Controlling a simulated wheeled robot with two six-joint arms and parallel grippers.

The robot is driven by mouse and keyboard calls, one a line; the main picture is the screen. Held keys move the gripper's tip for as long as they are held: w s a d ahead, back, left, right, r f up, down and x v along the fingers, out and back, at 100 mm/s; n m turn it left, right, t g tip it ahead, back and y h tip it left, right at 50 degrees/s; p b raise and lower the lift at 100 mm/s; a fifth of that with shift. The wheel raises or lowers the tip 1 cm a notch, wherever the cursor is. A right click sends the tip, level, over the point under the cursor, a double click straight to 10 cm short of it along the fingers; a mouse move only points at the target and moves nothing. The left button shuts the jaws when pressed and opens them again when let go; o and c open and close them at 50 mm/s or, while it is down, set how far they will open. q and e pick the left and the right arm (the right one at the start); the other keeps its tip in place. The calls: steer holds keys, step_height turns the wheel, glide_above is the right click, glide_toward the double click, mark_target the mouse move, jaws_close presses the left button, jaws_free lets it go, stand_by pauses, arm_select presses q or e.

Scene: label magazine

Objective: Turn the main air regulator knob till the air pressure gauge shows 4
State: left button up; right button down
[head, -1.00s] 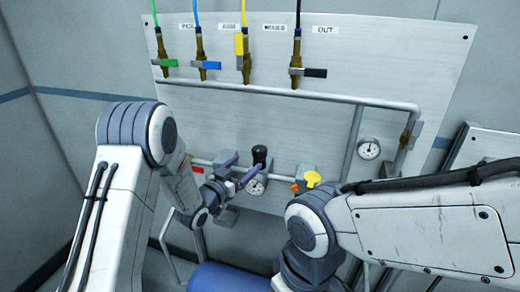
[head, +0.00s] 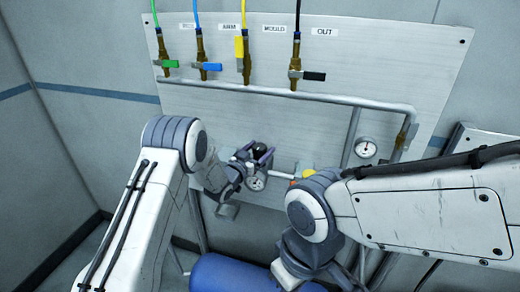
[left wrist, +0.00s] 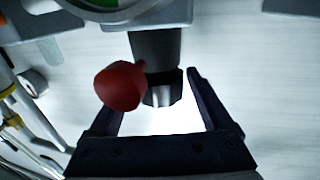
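The black knob (head: 259,149) sticks up from the lower pipe on the panel; the small white gauge (head: 256,183) sits just below it. The gauge's reading is too small to tell. My left gripper (head: 255,155) is at the knob, with its fingers apart. In the left wrist view the dark knob (left wrist: 156,45) points in between the open fingers of my left gripper (left wrist: 158,95), with a gap beside the right finger. A red rounded part (left wrist: 121,87) covers some of the space by the left finger.
Yellow knob (head: 308,174) sits right of the black knob, partly behind my right arm. Another gauge (head: 366,147) is at the right. Valves with green, blue, yellow and black handles line the panel top. A blue tank (head: 232,275) lies below.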

arm_select(q)
steer(key=c, duration=1.1)
steer(key=shift+f+n+t+y+b, duration=0.15)
steer(key=shift+n+t+y+b, duration=0.25)
steer(key=shift+b, duration=0.55)
steer(key=n+y+b, duration=0.2)
steer(key=y+b, duration=0.1)
steer(key=n+t+y+b, duration=0.1)
steer(key=n+y+b, duration=0.1)
steer(key=y, duration=0.1)
steer(key=shift+d+f+t+b, duration=0.1)
steer(key=shift+d+t+b, duration=0.05)
steer(key=shift+t+b, duration=0.2)
steer(key=n+y+b, duration=0.1)
steer(key=y, duration=0.2)
steer(key=shift+n, duration=0.4)
steer(key=shift+n+y, duration=0.4)
steer(key=shift+y, duration=0.2)
steer(key=shift+a+r+n+g+y, duration=0.15)
steer(key=shift+n+g+y, duration=0.4)
steer(key=shift+n+y, duration=0.85)
steer(key=shift+a+r+n+g+y, duration=0.15)
steer(key=shift+n+g+y, duration=0.5)
steer(key=shift+y, duration=1.25)
steer(key=shift+n, duration=0.25)
steer(key=o, duration=1.4)
